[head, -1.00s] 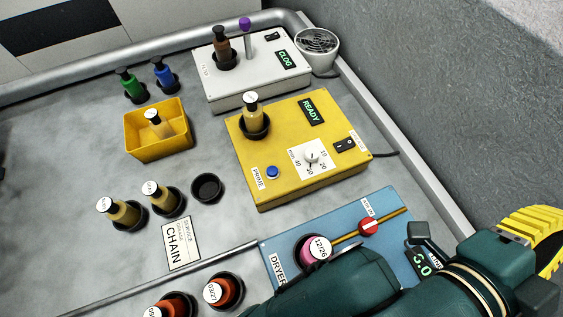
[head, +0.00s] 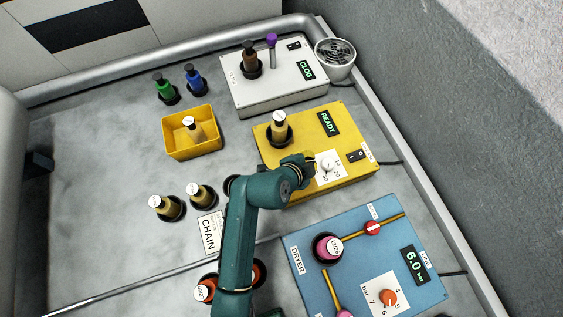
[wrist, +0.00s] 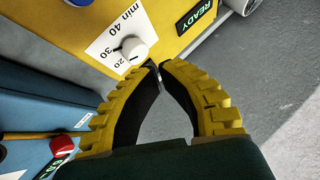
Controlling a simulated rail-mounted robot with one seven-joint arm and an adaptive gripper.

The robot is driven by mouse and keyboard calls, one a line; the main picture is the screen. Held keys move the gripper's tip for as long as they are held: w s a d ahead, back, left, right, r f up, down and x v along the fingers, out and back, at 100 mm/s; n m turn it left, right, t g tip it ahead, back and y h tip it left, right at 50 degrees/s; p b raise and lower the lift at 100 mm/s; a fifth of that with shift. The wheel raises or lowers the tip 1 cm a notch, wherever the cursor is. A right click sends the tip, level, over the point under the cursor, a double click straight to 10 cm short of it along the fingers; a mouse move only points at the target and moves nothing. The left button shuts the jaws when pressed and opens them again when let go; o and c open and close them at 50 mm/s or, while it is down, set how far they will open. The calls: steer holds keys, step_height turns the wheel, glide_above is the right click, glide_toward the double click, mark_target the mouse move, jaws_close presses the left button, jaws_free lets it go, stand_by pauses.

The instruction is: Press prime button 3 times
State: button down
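The yellow prime box (head: 345,190) has a lit READY display (head: 328,123), a white dial (head: 325,165) and a bottle in a holder (head: 279,128). Its blue prime button is hidden behind my arm in the head view. In the wrist view, a small round fitting (wrist: 79,2), perhaps the button, is cut by the top edge. My gripper (wrist: 158,66) has its yellow fingertips together with nothing seen between them, close to the dial (wrist: 132,50) in the picture. Contact cannot be told. In the head view my gripper is mostly hidden by my wrist.
The blue dryer box (head: 310,255) stands in front of the yellow box, the white CLOG box (head: 275,90) behind it. A yellow bin (head: 190,145) and several bottles stand at the left. A grey wall (head: 450,120) bounds the right. Bare grey table (head: 110,150) lies at the left.

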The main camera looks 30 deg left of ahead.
steer(key=a, duration=0.1)
steer(key=s+a, duration=0.1)
steer(key=a+r+n+p, duration=0.1)
steer(key=shift+s+a+r+y, duration=0.1)
steer(key=shift+s+a+y, duration=0.05)
steer(key=shift+s+y, duration=0.2)
step_height(320, 180, down, 9)
steer(key=b, duration=0.7)
steer(key=shift+r, duration=0.15)
stand_by(0.8)
steer(key=shift+f+b, duration=0.4)
steer(key=shift+f, duration=0.05)
steer(key=shift+f+b, duration=0.4)
steer(key=shift+f, duration=0.15)
stand_by(0.5)
steer(key=shift+s+r+p, duration=0.1)
steer(key=shift+r+p, duration=0.7)
steer(key=shift+r, duration=0.15)
